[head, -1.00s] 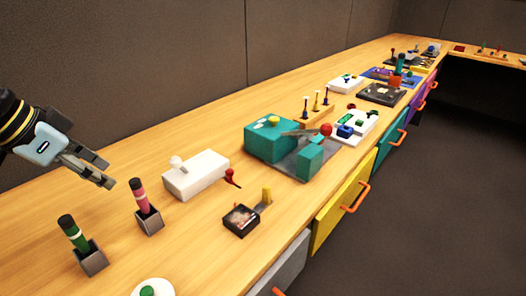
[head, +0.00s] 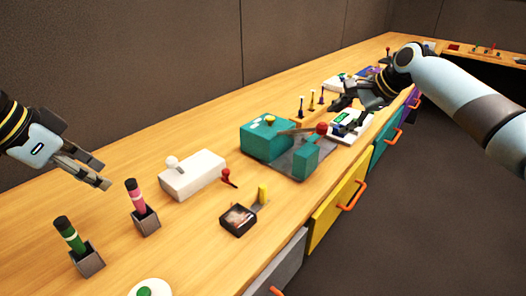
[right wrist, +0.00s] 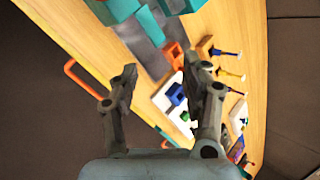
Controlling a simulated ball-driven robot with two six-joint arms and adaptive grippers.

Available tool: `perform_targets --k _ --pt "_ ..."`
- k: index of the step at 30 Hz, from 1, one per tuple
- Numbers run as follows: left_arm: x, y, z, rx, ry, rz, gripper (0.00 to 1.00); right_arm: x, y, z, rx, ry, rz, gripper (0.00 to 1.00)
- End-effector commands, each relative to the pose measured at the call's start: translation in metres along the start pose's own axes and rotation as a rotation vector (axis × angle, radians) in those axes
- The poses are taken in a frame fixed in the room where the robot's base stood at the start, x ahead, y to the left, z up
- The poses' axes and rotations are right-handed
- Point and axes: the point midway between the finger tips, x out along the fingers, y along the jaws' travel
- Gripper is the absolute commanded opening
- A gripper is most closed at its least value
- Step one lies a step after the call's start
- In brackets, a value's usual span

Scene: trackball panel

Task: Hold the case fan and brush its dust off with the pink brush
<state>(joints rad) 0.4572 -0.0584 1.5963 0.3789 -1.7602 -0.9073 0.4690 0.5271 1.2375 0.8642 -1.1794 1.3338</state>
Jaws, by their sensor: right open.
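The case fan (head: 238,220) looks like the small dark square block with a yellow tab, lying on the wooden counter. The pink brush (head: 135,194) stands upright in a small grey holder (head: 146,222) left of it. My left gripper (head: 104,180) hangs empty, its fingers apart, up and left of the pink brush. My right gripper (head: 352,108) is far to the right, above the counter beyond the teal machine, well away from fan and brush. In the right wrist view its fingers (right wrist: 161,72) are wide apart with nothing between them.
A green brush (head: 70,236) stands in its own holder at the left. A white box (head: 192,176) with a knob and the teal machine (head: 265,142) stand behind the fan. A red joystick (head: 228,177) is nearby. Counter is bare between holders and fan.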

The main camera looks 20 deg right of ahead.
Motion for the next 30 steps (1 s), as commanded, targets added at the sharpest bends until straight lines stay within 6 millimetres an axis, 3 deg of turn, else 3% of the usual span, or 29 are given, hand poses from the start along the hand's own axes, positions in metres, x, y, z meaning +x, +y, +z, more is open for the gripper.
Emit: perform_targets --k 1,3,5,10,15,22,30 --pt "0.000 0.000 0.000 0.000 0.000 0.000 0.38 -0.013 -0.021 0.012 0.020 -0.030 -0.020 0.47" --pt "0.000 0.000 0.000 0.000 0.000 0.000 0.38 -0.029 -0.044 0.033 0.050 -0.081 -0.037 0.47" --pt "0.000 0.000 0.000 0.000 0.000 0.000 0.38 -0.029 -0.056 0.062 0.050 -0.137 -0.045 0.47" --pt "0.000 0.000 0.000 0.000 0.000 0.000 0.38 0.029 -0.028 0.135 -0.105 -0.183 0.008 0.47" --pt "0.000 0.000 0.000 0.000 0.000 0.000 0.38 0.058 0.020 0.179 -0.294 -0.068 0.290 0.47" --pt "0.000 0.000 0.000 0.000 0.000 0.000 0.38 0.053 0.057 0.221 -0.440 0.055 0.576 0.47" --pt "0.000 0.000 0.000 0.000 0.000 0.000 0.38 0.050 0.072 0.231 -0.479 0.107 0.678 0.47"
